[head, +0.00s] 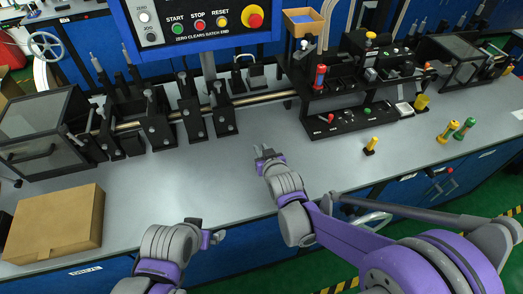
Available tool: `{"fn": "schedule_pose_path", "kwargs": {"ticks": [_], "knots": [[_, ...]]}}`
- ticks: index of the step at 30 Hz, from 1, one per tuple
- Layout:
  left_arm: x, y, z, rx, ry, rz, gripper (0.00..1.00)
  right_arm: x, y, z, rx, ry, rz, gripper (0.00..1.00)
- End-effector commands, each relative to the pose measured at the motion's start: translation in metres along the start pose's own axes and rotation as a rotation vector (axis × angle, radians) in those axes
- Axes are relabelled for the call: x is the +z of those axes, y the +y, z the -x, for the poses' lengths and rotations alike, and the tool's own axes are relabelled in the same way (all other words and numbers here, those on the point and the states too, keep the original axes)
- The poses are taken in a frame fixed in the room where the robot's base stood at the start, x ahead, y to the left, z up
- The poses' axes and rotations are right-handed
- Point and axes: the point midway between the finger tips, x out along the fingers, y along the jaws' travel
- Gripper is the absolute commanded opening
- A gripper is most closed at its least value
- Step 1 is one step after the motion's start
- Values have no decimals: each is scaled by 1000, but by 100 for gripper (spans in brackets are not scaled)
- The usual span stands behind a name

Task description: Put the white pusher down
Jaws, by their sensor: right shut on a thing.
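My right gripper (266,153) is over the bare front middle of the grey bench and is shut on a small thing. That thing is mostly hidden by the fingers; I take it to be the white pusher, but its shape cannot be made out. I cannot tell whether it touches the bench top. My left gripper (214,237) is at the bench's front edge, lower left of the right one. Its fingers are too small here to tell whether they are open or shut.
The bench (200,190) is clear around the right gripper. A cardboard box (55,225) sits at left. A black roller machine (165,120) runs along the back. A yellow-topped piece (371,146), a yellow handle (447,131) and a green handle (464,128) stand at right.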

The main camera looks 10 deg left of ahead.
Motion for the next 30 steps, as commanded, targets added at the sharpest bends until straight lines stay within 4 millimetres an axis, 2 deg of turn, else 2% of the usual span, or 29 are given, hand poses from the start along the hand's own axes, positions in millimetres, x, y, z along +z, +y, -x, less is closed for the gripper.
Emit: {"fn": "schedule_pose_path", "kwargs": {"ticks": [11, 12, 17, 27, 30], "knots": [[2, 0, -3, 0, -2, 0, 100, 5, 0, -2, 0, 0, 0, 0], [3, 0, -3, 0, -2, 0, 100, 6, 0, -2, 0, 0, 0, 21], [2, 0, -2, 0, -2, 0, 100, 4, 0, -2, 0, 0, 0, 49], [0, 0, 0, 0, 0, 0, 100, 2, 0, -1, 0, 1, 0, 49], [0, 0, 0, 0, 0, 0, 100, 1, 0, 7, 0, 1, 0, 49]]}}
